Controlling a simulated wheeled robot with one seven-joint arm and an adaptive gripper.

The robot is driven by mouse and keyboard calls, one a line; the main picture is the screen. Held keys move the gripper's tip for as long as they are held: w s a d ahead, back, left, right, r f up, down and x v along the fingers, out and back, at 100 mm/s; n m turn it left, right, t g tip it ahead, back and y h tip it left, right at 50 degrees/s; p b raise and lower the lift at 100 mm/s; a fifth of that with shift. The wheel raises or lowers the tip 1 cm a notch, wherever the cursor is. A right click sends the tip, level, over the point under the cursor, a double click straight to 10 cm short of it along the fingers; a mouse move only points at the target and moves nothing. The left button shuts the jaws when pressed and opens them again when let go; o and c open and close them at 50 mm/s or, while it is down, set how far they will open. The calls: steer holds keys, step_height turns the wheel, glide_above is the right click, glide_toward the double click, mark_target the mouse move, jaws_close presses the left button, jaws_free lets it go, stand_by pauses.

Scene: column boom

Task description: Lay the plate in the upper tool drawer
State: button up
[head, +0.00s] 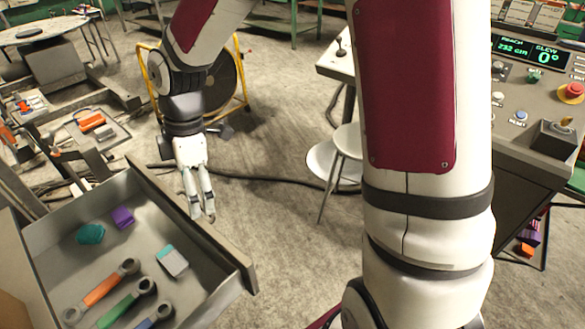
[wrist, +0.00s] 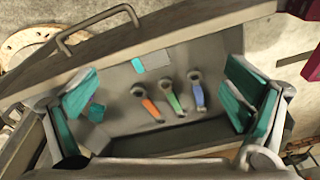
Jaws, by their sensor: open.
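The tool drawer (head: 225,255) is pulled open at the lower left. A small flat rectangular piece, teal and grey (head: 172,261), lies on its floor towards the front panel; it may be the plate, but I cannot be sure. It also shows in the wrist view (wrist: 152,61), lying flat and apart from the wrenches. My gripper (head: 203,215) points down by the drawer's front panel in the head view. In the wrist view its teal-padded fingers (wrist: 160,97) are spread wide, with nothing between them, and the drawer's inside shows beyond.
The drawer also holds an orange wrench (head: 103,288), a green wrench (head: 125,305), a blue wrench (head: 153,318), a purple block (head: 122,217) and a teal lump (head: 90,234). A white stool (head: 345,150) and a control console (head: 530,120) stand right. Open floor lies beyond the drawer.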

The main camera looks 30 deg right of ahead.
steer(key=s+d+r+m+t, duration=0.1)
steer(key=s+d+r+m, duration=0.2)
steer(key=s+r+m, duration=0.2)
steer(key=s+d+r+m+t+h, duration=0.1)
steer(key=s+d+r+m, duration=0.3)
steer(key=s, duration=0.4)
steer(key=s+d+r+m+t, duration=0.3)
steer(key=s+d+r+m, duration=0.1)
steer(key=s+m, duration=0.3)
steer(key=shift+r+m+h, duration=0.4)
steer(key=shift+r+m, duration=0.2)
steer(key=shift+r, duration=0.3)
steer(key=shift+s, duration=0.1)
